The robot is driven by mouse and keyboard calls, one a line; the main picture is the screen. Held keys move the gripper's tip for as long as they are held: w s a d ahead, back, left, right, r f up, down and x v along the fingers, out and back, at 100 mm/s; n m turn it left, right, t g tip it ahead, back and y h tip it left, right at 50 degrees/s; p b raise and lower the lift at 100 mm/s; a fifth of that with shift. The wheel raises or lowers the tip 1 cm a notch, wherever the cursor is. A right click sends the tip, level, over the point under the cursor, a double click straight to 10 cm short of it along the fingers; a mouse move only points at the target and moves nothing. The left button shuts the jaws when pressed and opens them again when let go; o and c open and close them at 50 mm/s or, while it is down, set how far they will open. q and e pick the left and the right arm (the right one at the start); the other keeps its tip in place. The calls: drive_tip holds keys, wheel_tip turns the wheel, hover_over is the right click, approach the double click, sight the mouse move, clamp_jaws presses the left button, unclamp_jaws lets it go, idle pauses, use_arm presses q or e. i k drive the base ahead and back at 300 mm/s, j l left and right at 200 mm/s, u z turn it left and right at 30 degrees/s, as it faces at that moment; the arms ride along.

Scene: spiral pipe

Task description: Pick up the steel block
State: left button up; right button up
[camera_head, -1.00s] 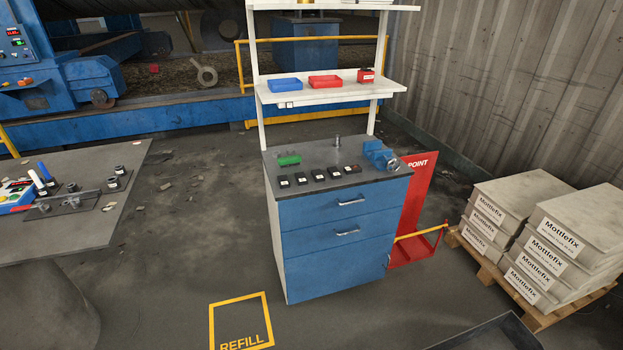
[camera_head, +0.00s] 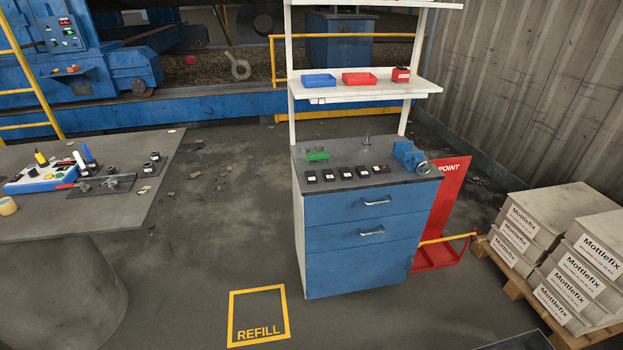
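A row of several small dark blocks with white labels (camera_head: 345,173) lies along the front of the grey top of the blue drawer bench (camera_head: 325,195). They are too small for me to tell which, if any, is the steel block. A small grey metal post (camera_head: 366,141) stands at the back of the bench top. A green piece (camera_head: 318,156) lies at the left of the bench top, and a blue vise (camera_head: 408,155) is at the right. Neither of my grippers is in view.
A grey table (camera_head: 100,215) with tools and a control box (camera_head: 48,178) stands at the left. Stacked Mottlefix boxes (camera_head: 560,250) sit on a pallet at the right. A red stand (camera_head: 445,220) adjoins the bench. Open floor with a yellow REFILL square (camera_head: 258,290) lies in front.

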sight(310, 178)
drive_tip(key=i, duration=1.1)
drive_tip(key=l, duration=0.1)
